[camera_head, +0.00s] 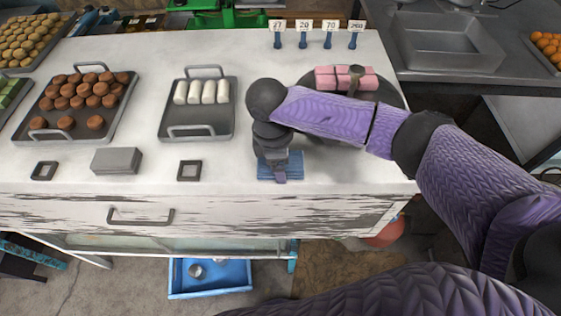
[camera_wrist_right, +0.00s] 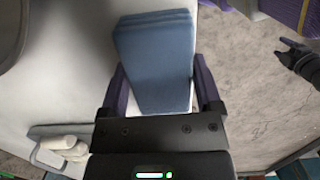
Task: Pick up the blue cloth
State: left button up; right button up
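The blue cloth (camera_head: 280,165) lies folded in a flat stack on the white counter, near its front edge. My right gripper (camera_head: 278,172) points down over it, and the wrist hides part of the cloth. In the right wrist view the cloth (camera_wrist_right: 155,55) fills the space between the two purple fingers of my right gripper (camera_wrist_right: 160,85). The fingers are spread, one along each side of the cloth; whether they touch it is unclear. A dark claw-like shape (camera_wrist_right: 298,60) at the right of the wrist view looks like my left gripper; its finger state is unclear.
Left of the cloth are a small dark square holder (camera_head: 189,171), a grey box (camera_head: 117,160), a tray of white rolls (camera_head: 197,130) and a tray of brown pastries (camera_head: 130,105). A round dark plate (camera_head: 390,95) with pink pieces (camera_head: 330,78) stands behind my right arm.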

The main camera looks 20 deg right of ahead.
jog(key=c, duration=0.5)
notch_tip(320, 180, up, 10)
jog(key=shift+r+p, duration=0.1)
jog(key=shift+p, duration=0.3)
